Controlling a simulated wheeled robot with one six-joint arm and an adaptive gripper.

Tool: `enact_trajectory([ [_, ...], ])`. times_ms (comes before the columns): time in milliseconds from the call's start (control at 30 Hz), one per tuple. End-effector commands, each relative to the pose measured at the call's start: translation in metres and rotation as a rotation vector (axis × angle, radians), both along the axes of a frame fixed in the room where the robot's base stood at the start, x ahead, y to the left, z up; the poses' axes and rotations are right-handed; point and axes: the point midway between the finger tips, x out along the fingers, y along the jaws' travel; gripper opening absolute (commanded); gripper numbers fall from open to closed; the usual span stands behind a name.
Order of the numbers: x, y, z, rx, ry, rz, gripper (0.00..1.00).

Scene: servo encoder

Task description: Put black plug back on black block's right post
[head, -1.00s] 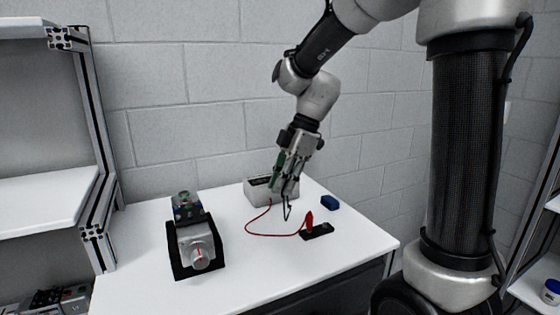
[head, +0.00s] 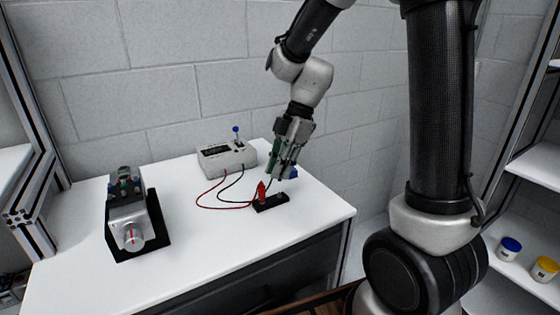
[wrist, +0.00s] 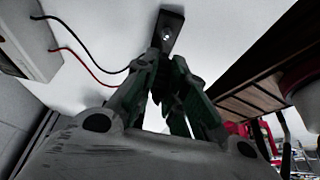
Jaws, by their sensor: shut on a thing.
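The black block (head: 276,205) lies on the white table, with the red plug (head: 261,191) standing upright on its left part. My gripper (head: 279,178) points down just above and behind the block's right part. It is shut on the black plug, which is mostly hidden between the fingers; the black lead (head: 229,187) runs to it. In the wrist view the block (wrist: 173,22) shows just beyond my fingertips (wrist: 163,62), with a shiny post on it. I cannot tell whether the plug touches the block.
The grey meter box (head: 228,160) with a blue-tipped lever stands behind left, joined to the red lead (head: 207,207). A motor unit on a black base (head: 158,235) is at the left. The front middle of the table is clear.

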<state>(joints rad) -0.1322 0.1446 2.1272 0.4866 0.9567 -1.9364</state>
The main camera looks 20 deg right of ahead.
Motion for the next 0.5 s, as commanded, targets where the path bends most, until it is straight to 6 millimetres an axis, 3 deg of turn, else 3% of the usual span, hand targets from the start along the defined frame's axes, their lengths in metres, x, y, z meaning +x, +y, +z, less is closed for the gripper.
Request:
enact_trajectory([
  [500,0.000,0.000,-0.038,0.000,0.000,-0.001,0.00],
])
